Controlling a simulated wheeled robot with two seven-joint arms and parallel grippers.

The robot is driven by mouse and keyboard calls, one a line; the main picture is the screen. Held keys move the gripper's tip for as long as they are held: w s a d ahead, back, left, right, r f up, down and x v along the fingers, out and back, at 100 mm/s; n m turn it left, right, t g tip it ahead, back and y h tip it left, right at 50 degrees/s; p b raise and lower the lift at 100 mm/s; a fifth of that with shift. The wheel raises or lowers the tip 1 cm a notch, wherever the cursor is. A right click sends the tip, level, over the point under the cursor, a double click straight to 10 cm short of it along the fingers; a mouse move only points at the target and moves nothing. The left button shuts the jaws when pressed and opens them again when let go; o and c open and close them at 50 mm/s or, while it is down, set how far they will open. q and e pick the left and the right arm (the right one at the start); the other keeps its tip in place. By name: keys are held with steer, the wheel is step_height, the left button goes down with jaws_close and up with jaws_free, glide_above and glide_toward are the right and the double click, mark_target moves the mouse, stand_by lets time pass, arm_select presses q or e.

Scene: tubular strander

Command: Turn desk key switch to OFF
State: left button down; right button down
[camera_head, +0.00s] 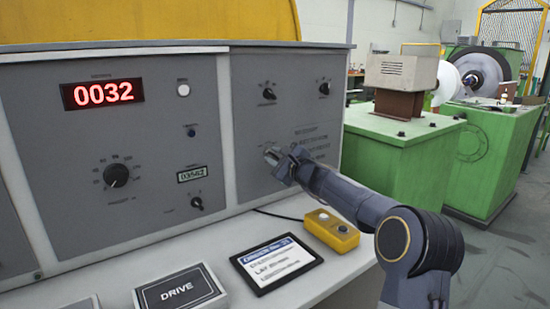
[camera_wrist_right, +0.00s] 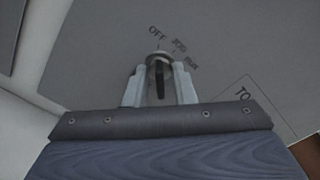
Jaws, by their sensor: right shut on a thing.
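The key switch (camera_wrist_right: 159,66) is on the grey desk panel. Printed labels OFF, JOG and RUN arc above it in the right wrist view. My right gripper (camera_wrist_right: 159,88) has its two fingers on either side of the switch and is shut on its key. In the head view my right gripper (camera_head: 274,155) reaches the lower left of the right-hand panel, where the fingers hide most of the switch. Which label the key points to is hard to tell. My left gripper is not in view.
The panel carries a red display (camera_head: 102,94) reading 0032, a large knob (camera_head: 116,175) and other small knobs. On the desk lie a tablet (camera_head: 276,262), a yellow button box (camera_head: 331,230) and a DRIVE box (camera_head: 180,293). Green machinery (camera_head: 400,160) stands at right.

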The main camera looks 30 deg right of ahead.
steer(key=c, duration=1.6)
jaws_free()
steer(key=shift+o, duration=0.2)
steer(key=shift+s, duration=0.3)
steer(key=s+b, duration=0.2)
steer(key=s, duration=0.5)
steer(key=shift+d, duration=0.3)
steer(key=shift+s, duration=0.1)
